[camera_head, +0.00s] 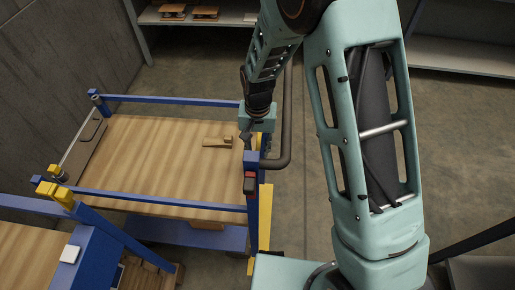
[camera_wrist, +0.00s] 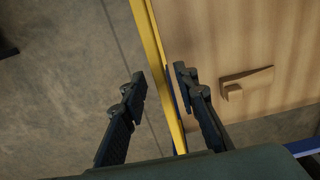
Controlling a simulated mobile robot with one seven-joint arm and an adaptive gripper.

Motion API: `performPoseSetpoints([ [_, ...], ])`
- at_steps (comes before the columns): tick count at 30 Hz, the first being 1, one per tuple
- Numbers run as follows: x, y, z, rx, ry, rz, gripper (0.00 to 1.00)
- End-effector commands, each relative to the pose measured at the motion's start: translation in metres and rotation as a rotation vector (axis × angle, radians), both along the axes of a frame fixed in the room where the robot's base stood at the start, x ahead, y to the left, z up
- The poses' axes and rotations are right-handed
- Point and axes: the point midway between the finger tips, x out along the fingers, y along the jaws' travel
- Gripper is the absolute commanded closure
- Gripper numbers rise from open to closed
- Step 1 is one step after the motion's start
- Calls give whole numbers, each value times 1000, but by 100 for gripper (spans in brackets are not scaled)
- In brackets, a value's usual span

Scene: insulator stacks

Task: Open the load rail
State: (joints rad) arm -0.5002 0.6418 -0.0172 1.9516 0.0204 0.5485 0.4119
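The yellow rail (camera_head: 265,216), which I take to be the load rail, runs along the right edge of the cart's wooden deck (camera_head: 150,150). In the wrist view the yellow rail (camera_wrist: 156,45) passes lengthwise between my spread fingers. My gripper (camera_wrist: 159,82) is open, one finger on each side of the rail; I cannot tell whether either finger touches it. In the head view my gripper (camera_head: 248,138) is at the deck's right edge, and my wrist hides part of the rail. A blue post with a red part (camera_head: 250,183) stands at the near right corner.
A small wooden piece (camera_head: 218,142) lies on the deck, also seen in the wrist view (camera_wrist: 245,82). Blue rails (camera_head: 160,199) border the deck's near and far sides. A dark bent handle (camera_head: 287,130) stands just right. Shelves (camera_head: 460,56) are behind; bare floor lies right.

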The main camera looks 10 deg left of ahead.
Motion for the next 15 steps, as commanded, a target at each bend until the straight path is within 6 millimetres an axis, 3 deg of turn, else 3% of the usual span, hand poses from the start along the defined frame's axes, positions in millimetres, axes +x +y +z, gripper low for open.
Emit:
performPoseSetpoints([
  [9, 0, 0, -2, 0, 0, 0, 74],
  [15, 0, 0, -2, 0, 0, 0, 96],
])
